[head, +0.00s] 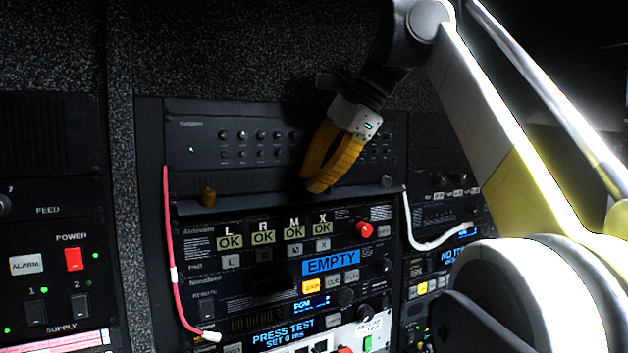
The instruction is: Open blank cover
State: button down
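The blank cover appears to be the plain dark strip (255,186) across the rack, below the top unit with its rows of small knobs. A brass-coloured knob (208,195) stands at its left end. A thin lip runs along its lower edge, above the row of OK displays. My gripper (311,186) has yellow fingers pointing down and left, with the tips in front of the strip near its middle. The fingertips look close together. I cannot tell whether they touch the strip or hold its edge. The fingers hide part of the strip.
A red cable (171,255) hangs along the rack's left side, and a white cable (428,246) loops at the right. A red knob (363,230) sticks out below the strip. A power panel (52,265) stands at left. My arm covers the right side.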

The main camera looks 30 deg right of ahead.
dwell(0.9)
jog(key=c, duration=1.6)
grip_release()
jog(key=shift+w, duration=0.15)
jog(key=shift+o, duration=0.2)
jog(key=shift+f, duration=0.1)
